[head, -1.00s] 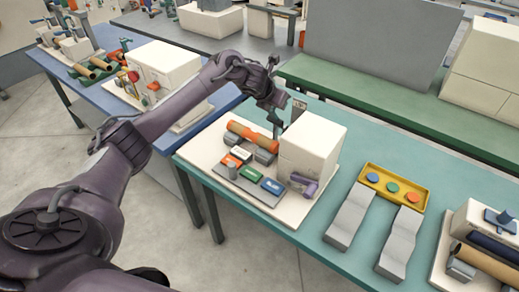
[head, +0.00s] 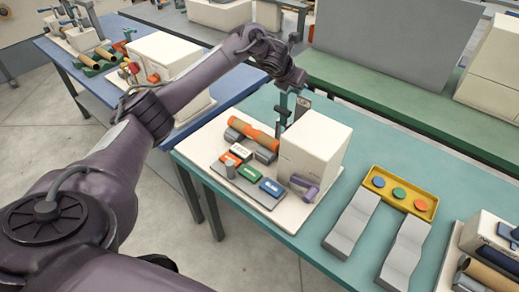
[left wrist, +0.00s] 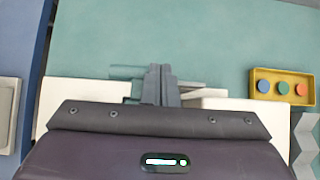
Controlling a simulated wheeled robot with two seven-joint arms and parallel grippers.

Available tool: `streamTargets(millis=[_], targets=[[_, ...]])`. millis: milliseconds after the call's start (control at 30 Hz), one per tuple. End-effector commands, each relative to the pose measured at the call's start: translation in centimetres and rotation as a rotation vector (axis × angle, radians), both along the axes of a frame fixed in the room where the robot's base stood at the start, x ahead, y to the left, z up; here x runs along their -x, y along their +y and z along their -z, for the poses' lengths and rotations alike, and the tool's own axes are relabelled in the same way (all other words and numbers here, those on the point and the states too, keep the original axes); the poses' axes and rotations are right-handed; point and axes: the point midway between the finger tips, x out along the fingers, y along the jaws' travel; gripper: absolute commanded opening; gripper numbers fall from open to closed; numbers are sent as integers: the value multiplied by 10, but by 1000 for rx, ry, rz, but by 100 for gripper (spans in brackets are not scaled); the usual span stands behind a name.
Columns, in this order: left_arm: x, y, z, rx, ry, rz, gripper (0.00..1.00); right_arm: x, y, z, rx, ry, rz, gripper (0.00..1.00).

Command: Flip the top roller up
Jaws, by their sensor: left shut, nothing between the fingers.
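The winder on the teal table has a white base (head: 205,150), a white housing (head: 314,145) and an orange-brown roll (head: 253,134) lying by grey rollers (head: 265,155). A teal upright piece (head: 283,108) and a dark grey plate (head: 301,106) stand behind the roll, beside the housing. I cannot tell clearly which part is the top roller. My left gripper (head: 290,86) is above these upright pieces. In the left wrist view its grey fingers (left wrist: 161,84) are together and empty, with a thin grey bar (left wrist: 125,74) behind them. Contact is unclear. My right gripper is not in view.
A panel with green (head: 250,174) and blue buttons lies in front of the roll. A purple lever (head: 304,187) is on the housing. A yellow tray (head: 379,184) with coloured discs and two grey wavy pieces lie to the right. A blue table (head: 95,95) is at left.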

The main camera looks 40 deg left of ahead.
Motion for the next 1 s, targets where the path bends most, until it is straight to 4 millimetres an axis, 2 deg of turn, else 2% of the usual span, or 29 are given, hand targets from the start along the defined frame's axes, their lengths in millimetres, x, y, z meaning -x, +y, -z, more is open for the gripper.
streamTargets(millis=[367,533,667,1000], targets=[[0,-1,3,0,4,1,0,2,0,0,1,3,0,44],[1,-1,-6,1,3,1,0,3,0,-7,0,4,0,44],[2,-1,-24,-1,1,1,0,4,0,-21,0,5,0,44],[8,-2,-89,-1,-3,-4,0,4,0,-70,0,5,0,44]])
